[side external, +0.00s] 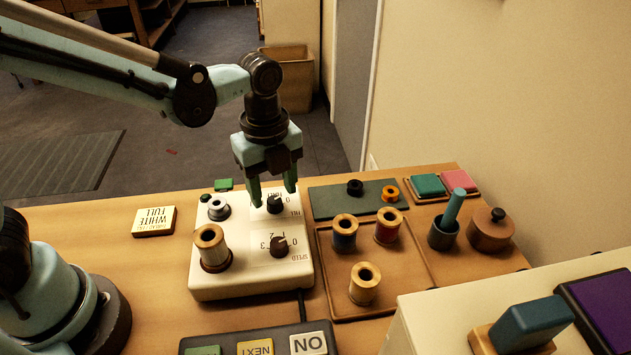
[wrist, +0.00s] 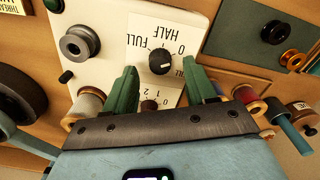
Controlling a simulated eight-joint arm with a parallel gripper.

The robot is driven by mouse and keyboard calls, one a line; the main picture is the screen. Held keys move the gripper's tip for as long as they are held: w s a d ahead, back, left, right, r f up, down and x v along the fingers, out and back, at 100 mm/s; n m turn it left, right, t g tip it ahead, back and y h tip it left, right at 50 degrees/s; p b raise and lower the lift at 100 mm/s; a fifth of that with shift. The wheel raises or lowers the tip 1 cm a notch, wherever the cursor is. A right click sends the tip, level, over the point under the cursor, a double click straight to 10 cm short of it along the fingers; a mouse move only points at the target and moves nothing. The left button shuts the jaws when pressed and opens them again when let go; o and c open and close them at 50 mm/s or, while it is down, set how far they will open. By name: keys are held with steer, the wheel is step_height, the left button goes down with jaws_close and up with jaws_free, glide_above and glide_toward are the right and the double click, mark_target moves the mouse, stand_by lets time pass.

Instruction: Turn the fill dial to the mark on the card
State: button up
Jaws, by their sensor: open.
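The fill dial (side external: 275,204) is a black knob on the white machine's panel. In the wrist view the fill dial (wrist: 161,62) has 0, HALF and FULL printed around it, upside down. Its pale pointer line lies toward the right, on the side of the 0. The card (side external: 154,221) reads WHITE FULL, upside down, left of the machine; its edge shows in the wrist view (wrist: 12,6). My gripper (side external: 273,194) is open and points down over the fill dial. In the wrist view my gripper (wrist: 160,68) has one green finger on each side of the knob. Contact cannot be told.
The speed dial (side external: 278,246) sits just in front of the fill dial. A pale spool (side external: 210,247) and a metal post (side external: 218,208) stand on the machine's left. A tray (side external: 400,300) with several spools is on the right. A button panel (side external: 250,342) is in front.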

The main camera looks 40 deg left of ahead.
steer(key=shift+f, duration=1.05)
steer(key=shift+c, duration=0.2)
jaws_close()
